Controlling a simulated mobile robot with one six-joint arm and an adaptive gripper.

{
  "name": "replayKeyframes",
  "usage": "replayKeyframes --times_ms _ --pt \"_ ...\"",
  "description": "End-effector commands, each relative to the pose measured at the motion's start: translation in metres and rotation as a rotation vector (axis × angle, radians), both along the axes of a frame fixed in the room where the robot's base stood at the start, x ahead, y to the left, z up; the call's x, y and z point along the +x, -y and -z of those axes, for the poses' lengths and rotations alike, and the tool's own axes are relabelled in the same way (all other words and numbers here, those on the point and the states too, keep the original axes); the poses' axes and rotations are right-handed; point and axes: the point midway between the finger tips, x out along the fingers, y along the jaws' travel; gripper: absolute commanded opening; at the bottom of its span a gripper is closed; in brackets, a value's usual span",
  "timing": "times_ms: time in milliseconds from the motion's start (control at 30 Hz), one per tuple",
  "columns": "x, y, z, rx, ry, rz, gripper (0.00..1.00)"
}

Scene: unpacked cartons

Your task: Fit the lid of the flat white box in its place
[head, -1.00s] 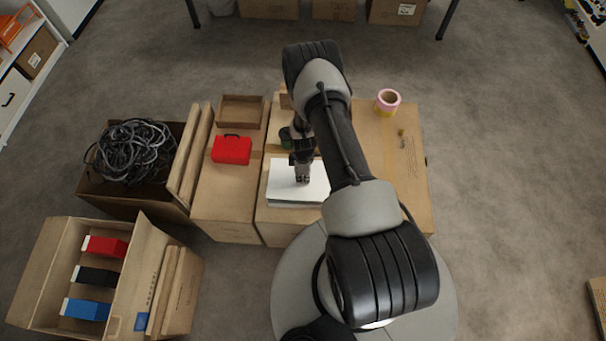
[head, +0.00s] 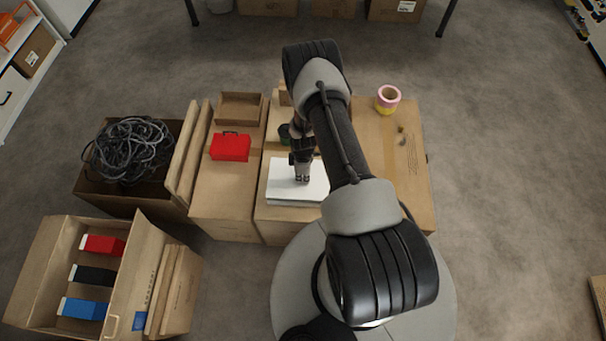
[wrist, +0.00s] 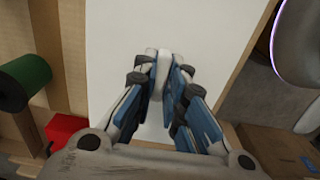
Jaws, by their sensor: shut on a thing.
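The flat white box (head: 290,204) stands on the carton in front of my base, with its white lid (head: 281,178) over it. In the head view a thin line runs between lid and box along the near side; I cannot tell whether the lid is fully seated. My gripper (head: 302,179) points down at the middle of the lid. In the wrist view the lid (wrist: 215,35) fills the middle, and my gripper (wrist: 162,68) is shut on a pale raised part at its centre. The fingers and arm hide part of the lid, and the lid hides the box's inside.
A red case (head: 230,147) and an open cardboard tray (head: 240,107) are left of the box. A dark green roll (wrist: 24,80) lies close by, beyond my gripper. An open carton of cables (head: 130,150) is far left.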

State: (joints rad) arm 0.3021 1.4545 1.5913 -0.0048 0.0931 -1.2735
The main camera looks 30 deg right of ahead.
Motion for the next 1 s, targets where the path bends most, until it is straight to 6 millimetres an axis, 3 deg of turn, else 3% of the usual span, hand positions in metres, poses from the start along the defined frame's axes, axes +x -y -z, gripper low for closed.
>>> replayKeyframes --times_ms 700,733,1000 --pt "0.0 0.0 0.023 0.0 0.0 0.0 0.0" --pt "0.0 0.0 0.022 0.0 0.0 0.0 0.13" --pt "0.0 0.0 0.021 0.0 0.0 0.0 0.31"
